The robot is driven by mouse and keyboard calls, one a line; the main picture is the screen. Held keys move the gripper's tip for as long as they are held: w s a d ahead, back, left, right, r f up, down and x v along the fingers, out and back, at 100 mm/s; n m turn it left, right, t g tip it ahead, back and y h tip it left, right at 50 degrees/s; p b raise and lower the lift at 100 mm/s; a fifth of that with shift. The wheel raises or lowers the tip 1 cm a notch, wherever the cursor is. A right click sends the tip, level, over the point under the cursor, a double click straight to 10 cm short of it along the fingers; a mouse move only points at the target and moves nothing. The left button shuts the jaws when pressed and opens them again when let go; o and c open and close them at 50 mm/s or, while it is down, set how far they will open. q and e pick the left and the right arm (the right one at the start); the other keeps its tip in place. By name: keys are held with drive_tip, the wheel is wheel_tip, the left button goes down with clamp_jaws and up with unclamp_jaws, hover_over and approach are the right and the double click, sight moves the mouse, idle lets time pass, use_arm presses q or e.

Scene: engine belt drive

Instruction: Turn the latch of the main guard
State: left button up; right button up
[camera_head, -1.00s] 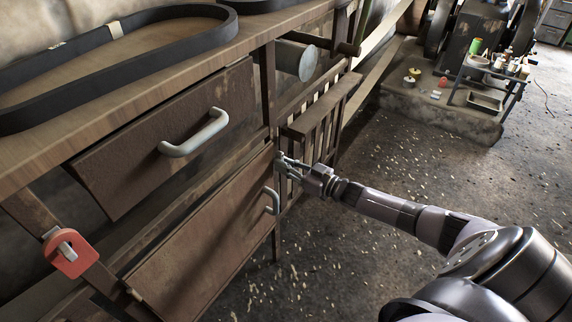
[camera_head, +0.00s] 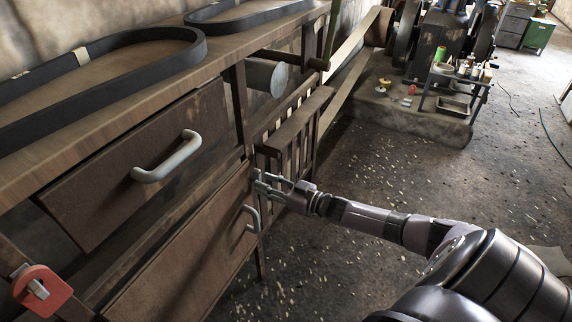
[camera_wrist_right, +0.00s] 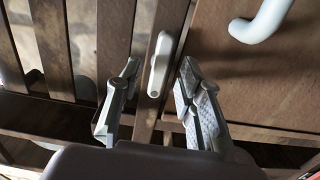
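The latch, a small light-grey bar (camera_wrist_right: 160,62), stands nearly upright on a wooden post in the right wrist view. My right gripper (camera_wrist_right: 157,98) is open, with one finger on each side of the latch's lower end; I cannot tell whether either finger touches it. In the head view my right gripper (camera_head: 261,184) is at the post between the slatted wooden guard (camera_head: 293,146) and a brown lower panel (camera_head: 185,262). The fingers largely hide the latch there. My left gripper is not in view.
A curved grey handle (camera_head: 253,219) is on the lower panel, close to the gripper. A drawer with a larger handle (camera_head: 166,158) is above it. A red tag-like part (camera_head: 42,292) is at the lower left.

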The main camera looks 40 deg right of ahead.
drive_tip(key=v, duration=1)
drive_tip(key=shift+s, duration=0.2)
drive_tip(key=shift+d, duration=0.1)
